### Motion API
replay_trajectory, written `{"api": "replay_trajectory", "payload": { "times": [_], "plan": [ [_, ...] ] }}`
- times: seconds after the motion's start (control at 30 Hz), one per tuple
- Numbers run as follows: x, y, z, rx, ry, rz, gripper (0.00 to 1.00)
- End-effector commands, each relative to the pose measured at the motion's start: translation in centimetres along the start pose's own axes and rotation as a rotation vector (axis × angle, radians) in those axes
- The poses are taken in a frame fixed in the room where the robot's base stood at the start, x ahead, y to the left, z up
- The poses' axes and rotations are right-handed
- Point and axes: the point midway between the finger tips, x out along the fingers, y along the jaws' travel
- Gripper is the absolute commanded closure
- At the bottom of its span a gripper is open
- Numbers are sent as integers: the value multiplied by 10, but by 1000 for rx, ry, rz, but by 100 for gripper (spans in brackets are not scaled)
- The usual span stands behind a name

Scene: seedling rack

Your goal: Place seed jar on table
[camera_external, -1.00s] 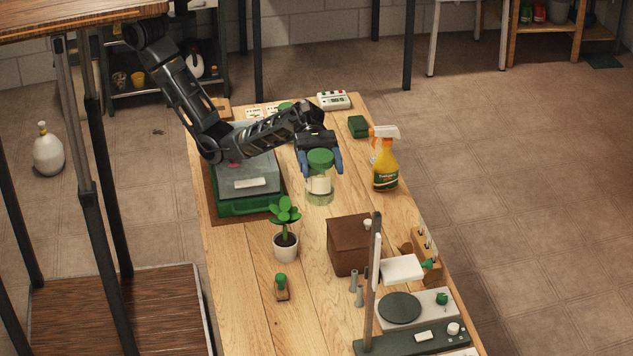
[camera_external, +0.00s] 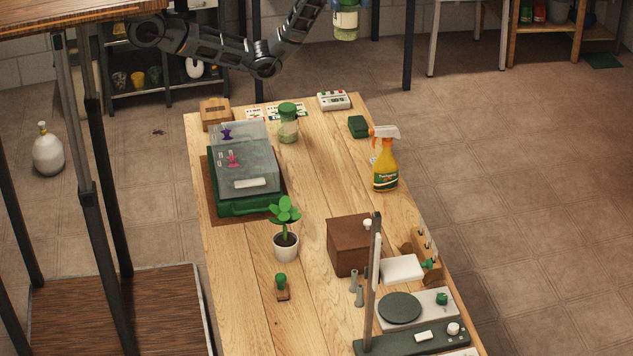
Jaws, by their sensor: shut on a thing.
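A seed jar (camera_external: 346,22) with a pale label and greenish glass hangs in the air at the top edge of the picture, beyond the far end of the wooden table (camera_external: 235,275). My gripper (camera_external: 346,5) is shut on it; only a little of the fingers shows and the rest is cut off by the frame. The jar's top is out of view. A second jar (camera_external: 288,125) with a green lid stands upright on the far part of the table.
A green-based clear propagator box (camera_external: 245,175), potted plant (camera_external: 285,240), brown box (camera_external: 348,245), spray bottle (camera_external: 385,170) and scale (camera_external: 405,308) occupy the table. The middle strip between propagator and spray bottle is clear.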

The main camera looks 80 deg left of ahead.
Motion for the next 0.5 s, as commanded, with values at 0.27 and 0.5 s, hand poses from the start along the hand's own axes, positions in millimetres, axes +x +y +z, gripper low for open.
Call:
{"api": "replay_trajectory", "payload": {
  "times": [0.27,0.5],
  "plan": [
    [-93,6,23,0,-1,42,95],
    [-131,46,-39,-7,-3,201,95]
  ]
}}
